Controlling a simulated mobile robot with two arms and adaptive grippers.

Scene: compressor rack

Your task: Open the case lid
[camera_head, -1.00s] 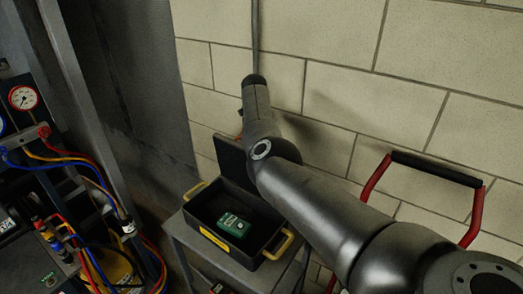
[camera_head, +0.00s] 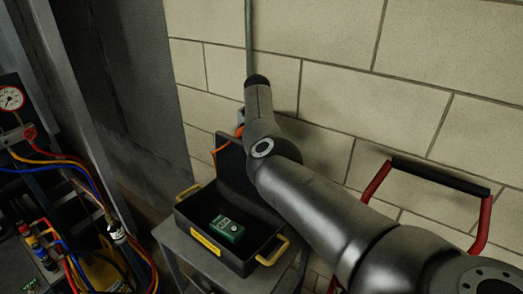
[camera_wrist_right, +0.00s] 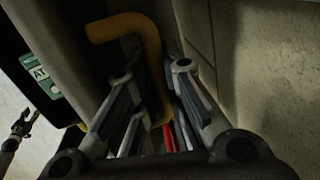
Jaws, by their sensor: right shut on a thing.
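The open black case (camera_head: 232,262) stands on a grey cart, with a yellow label on its front and yellow handles at its ends. A green device (camera_head: 227,229) lies inside it and also shows at the left of the right wrist view (camera_wrist_right: 41,75). The dark lid (camera_head: 232,165) stands steeply raised at the back of the case, partly hidden by my right arm. In the right wrist view my right gripper (camera_wrist_right: 155,75) is shut on a yellow bent handle (camera_wrist_right: 128,27) beside the lid panel. In the head view the gripper is mostly hidden behind the arm. My left gripper is out of view.
A block wall (camera_head: 330,110) rises close behind the case and my right arm. A red frame with a black grip (camera_head: 440,176) stands at the right. A gauge (camera_head: 11,97) and several coloured hoses (camera_head: 70,165) are at the left.

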